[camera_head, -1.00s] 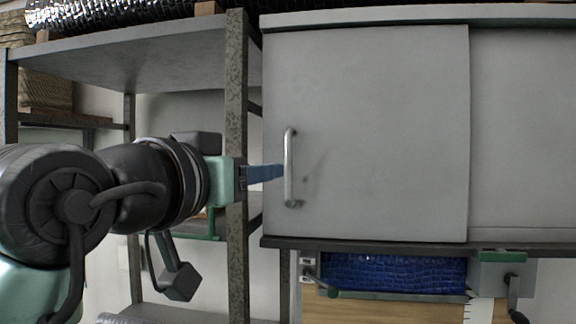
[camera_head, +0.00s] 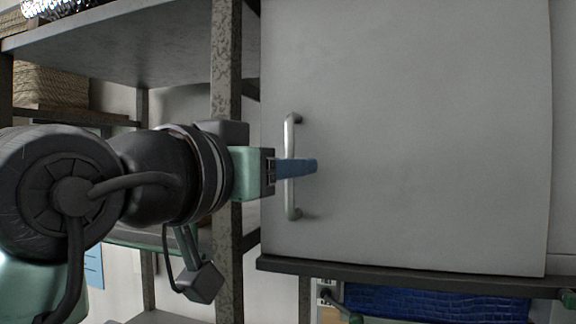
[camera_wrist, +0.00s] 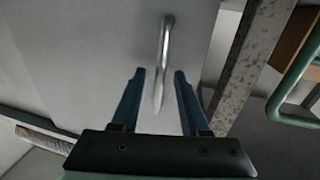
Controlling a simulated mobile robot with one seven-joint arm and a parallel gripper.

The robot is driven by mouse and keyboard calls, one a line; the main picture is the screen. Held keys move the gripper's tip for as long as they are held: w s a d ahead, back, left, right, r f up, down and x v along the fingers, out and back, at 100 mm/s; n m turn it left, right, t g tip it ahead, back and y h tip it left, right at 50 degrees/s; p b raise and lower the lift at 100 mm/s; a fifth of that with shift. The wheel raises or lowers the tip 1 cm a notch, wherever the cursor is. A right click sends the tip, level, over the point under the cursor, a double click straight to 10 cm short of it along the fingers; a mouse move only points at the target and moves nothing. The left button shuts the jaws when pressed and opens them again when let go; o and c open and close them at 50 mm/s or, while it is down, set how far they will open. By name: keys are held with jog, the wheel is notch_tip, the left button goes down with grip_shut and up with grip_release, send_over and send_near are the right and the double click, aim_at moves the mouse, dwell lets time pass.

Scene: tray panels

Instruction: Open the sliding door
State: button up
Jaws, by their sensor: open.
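The sliding door (camera_head: 420,130) is a flat light grey panel that fills the right half of the head view; it also shows in the wrist view (camera_wrist: 85,60). Its metal bar handle (camera_head: 291,135) stands upright near the door's left edge. My gripper (camera_head: 312,166) reaches to the handle from the left, with its blue fingers level with the handle's middle. In the wrist view my gripper (camera_wrist: 160,75) is open, and the handle (camera_wrist: 164,50) lies between its two fingers, apart from both. The fingers hide a short part of the handle in the head view.
A metal shelf post (camera_head: 227,60) stands just left of the door, close to my gripper. A grey shelf (camera_head: 150,45) extends left of it. Below the door are a dark ledge (camera_head: 400,277) and a blue textured item (camera_head: 430,303).

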jog(key=shift+s+a+r, duration=0.1)
jog(key=shift+s+a, duration=0.05)
jog(key=shift+c, duration=1.8)
grip_shut()
